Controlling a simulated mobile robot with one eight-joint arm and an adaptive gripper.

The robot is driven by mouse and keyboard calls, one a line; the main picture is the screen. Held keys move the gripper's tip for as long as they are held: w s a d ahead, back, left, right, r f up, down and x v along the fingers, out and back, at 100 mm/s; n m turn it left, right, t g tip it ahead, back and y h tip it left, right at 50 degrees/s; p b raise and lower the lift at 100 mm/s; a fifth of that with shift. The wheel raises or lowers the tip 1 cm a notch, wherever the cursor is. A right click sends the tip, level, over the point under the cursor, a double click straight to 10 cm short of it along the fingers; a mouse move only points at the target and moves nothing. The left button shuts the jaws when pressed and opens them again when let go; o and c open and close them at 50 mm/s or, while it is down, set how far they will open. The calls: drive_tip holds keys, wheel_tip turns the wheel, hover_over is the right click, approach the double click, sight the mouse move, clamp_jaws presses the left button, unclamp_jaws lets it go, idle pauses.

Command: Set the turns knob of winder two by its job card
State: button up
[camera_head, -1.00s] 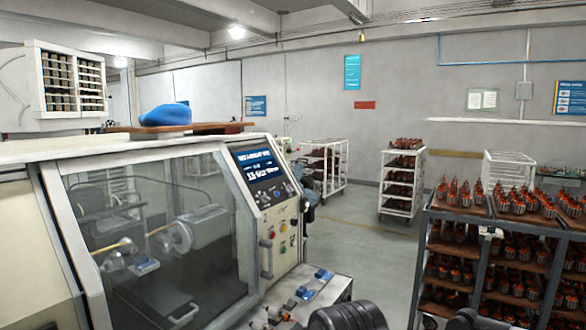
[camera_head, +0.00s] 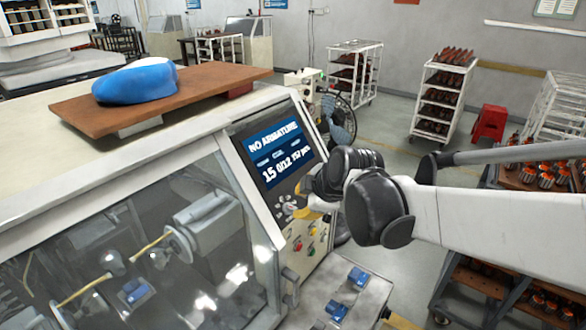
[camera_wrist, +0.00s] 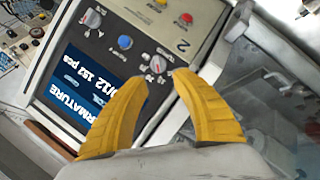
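The winder marked 2 has a sloped control panel with a lit screen (camera_head: 277,150) reading "NO ARMATURE", "15", "0/12" and "152 pcs"; it also shows in the wrist view (camera_wrist: 92,97). A pale knob (camera_wrist: 158,64) with a dial scale sits beside the screen. My gripper (camera_wrist: 161,77) has its yellow fingers apart with nothing between them. Its tips appear just short of this knob; contact is not clear. A second dial knob (camera_wrist: 92,18) is further along the panel. Their labels are too small to read. In the head view my gripper (camera_head: 304,202) is at the panel. I cannot make out a job card.
A blue button (camera_wrist: 125,42), a red button (camera_wrist: 185,18) and a yellow button (camera_wrist: 153,5) are near the knobs. A glazed cover (camera_head: 150,245) lies left of the panel. A blue cloth-like item (camera_head: 136,80) rests on a brown board (camera_head: 200,88). Racks stand behind.

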sight(292, 207)
drive_tip(key=x, duration=0.8)
drive_tip(key=shift+w+f+p, duration=0.15)
drive_tip(key=shift+w+p, duration=0.15)
drive_tip(key=shift+w, duration=0.1)
drive_tip(key=shift+s, duration=0.1)
clamp_jaws()
